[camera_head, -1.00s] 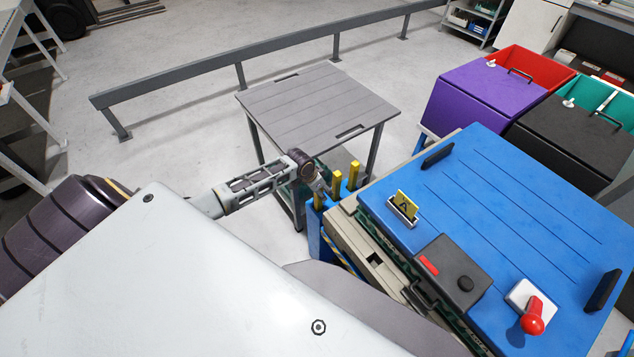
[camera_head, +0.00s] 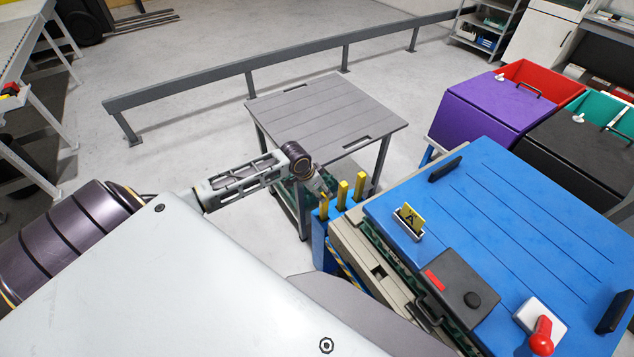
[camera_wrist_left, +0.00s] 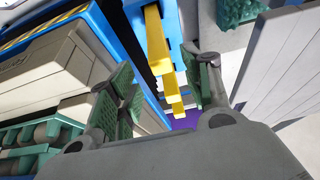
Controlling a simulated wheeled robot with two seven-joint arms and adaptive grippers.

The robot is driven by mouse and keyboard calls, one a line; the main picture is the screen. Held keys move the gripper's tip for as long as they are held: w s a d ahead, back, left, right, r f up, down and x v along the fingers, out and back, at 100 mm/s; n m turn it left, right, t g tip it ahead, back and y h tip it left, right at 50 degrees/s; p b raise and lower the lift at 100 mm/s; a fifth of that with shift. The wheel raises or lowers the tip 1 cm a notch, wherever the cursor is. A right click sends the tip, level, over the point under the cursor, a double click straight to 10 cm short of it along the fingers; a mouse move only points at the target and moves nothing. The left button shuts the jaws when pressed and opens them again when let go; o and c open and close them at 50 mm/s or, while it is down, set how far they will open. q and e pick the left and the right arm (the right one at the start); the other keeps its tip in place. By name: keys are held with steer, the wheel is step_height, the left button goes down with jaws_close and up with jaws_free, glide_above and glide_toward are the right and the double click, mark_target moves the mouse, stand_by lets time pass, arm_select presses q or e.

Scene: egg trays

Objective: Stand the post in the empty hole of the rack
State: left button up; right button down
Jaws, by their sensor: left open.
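Several yellow posts stand in a blue rack (camera_head: 319,242) at the left end of the blue-topped unit. In the head view I make out a near post (camera_head: 324,209), a middle post (camera_head: 341,196) and a far post (camera_head: 358,187). My left gripper (camera_head: 324,190) is just beside the near post; its fingers are small and partly hidden there. In the left wrist view my left gripper (camera_wrist_left: 166,72) is open, with green pads on both sides of a yellow post (camera_wrist_left: 155,42). I cannot tell whether the pads touch it. The empty hole cannot be made out. My right gripper is not in view.
The blue-topped unit (camera_head: 510,230) carries a yellow "A" card (camera_head: 411,218), a black box (camera_head: 450,290) and a red-knobbed lever (camera_head: 541,335). A grey table (camera_head: 325,112) stands behind the rack. Purple (camera_head: 495,100) and black bins stand at right.

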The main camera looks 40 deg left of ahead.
arm_select(q)
steer(key=shift+v, duration=1.4)
steer(key=shift+m, duration=0.3)
steer(key=s+d, duration=0.2)
steer(key=d, duration=0.1)
steer(key=s+d+f, duration=0.1)
steer(key=s+d, duration=0.2)
steer(key=d, duration=0.1)
steer(key=s+d, duration=0.3)
steer(key=shift+d+f, duration=0.15)
steer(key=shift+d, duration=0.05)
steer(key=shift+s+d+r+n+y, duration=1.1)
steer(key=shift+s+r, duration=1.95)
steer(key=shift+s, duration=2.9)
step_height(320, 180, down, 33)
steer(key=s+g, duration=0.2)
steer(key=s, duration=0.1)
steer(key=s+a+f, duration=0.1)
steer(key=s+f, duration=0.9)
steer(key=s, duration=0.1)
steer(key=s+a+f+g, duration=0.1)
steer(key=s+a+f, duration=0.1)
steer(key=s+f, duration=0.8)
steer(key=shift+s+a, duration=0.35)
steer(key=shift+s, duration=0.15)
